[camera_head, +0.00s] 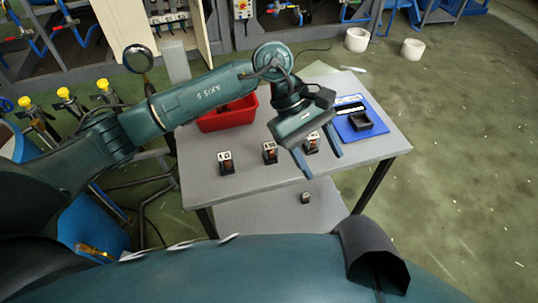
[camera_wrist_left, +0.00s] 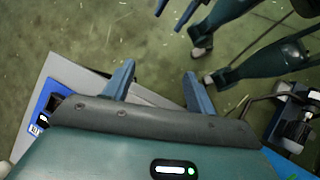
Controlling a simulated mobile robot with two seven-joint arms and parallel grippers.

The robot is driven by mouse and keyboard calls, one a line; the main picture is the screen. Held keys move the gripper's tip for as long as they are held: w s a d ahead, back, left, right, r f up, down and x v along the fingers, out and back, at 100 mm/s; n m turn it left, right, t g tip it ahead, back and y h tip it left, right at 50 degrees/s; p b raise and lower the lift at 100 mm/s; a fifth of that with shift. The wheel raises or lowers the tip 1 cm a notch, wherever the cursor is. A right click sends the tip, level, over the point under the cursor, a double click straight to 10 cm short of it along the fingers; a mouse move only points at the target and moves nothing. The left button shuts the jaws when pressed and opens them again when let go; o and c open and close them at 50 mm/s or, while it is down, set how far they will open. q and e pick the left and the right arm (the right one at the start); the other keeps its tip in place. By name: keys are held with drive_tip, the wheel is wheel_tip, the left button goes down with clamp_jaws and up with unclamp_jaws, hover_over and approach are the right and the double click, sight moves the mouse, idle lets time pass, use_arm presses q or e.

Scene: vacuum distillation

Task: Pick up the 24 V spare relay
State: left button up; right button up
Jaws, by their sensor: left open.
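Three small relays with white-labelled tops stand in a row on the grey table: a left one (camera_head: 226,163), a middle one (camera_head: 270,152) and a right one (camera_head: 312,143). A smaller-looking relay-like piece (camera_head: 305,198) sits on the lower shelf. The labels are too small to read, so I cannot tell which is the 24 V spare. My left gripper (camera_head: 322,162) is open, its blue fingers apart above the table's front edge, by the right relay. The left wrist view shows bare floor between its fingers (camera_wrist_left: 158,85). Blue finger-like parts, perhaps my right gripper, show at that view's top edge.
A red bin (camera_head: 215,124) stands at the table's back left, partly behind my left arm. A blue mat (camera_head: 342,129) with a black open box (camera_head: 362,121) lies at the right. Two white pots (camera_head: 357,39) stand on the floor behind. The table's front left is clear.

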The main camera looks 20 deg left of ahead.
use_arm(q)
drive_tip(key=w+a+r+m+t+y, duration=0.25)
drive_tip(key=w+a+y, duration=0.45)
drive_tip(key=a, duration=0.5)
hover_over(270, 145)
drive_tip(key=shift+t, duration=0.25)
wheel_tip(270, 145, down, 7)
drive_tip(key=shift+w+a+r, duration=0.1)
drive_tip(key=shift+w+a, duration=0.05)
drive_tip(key=f+p, duration=0.1)
drive_tip(key=f, duration=0.4)
drive_tip(key=shift+s+f, duration=0.2)
drive_tip(key=shift+f, duration=0.35)
drive_tip(key=c, duration=1.1)
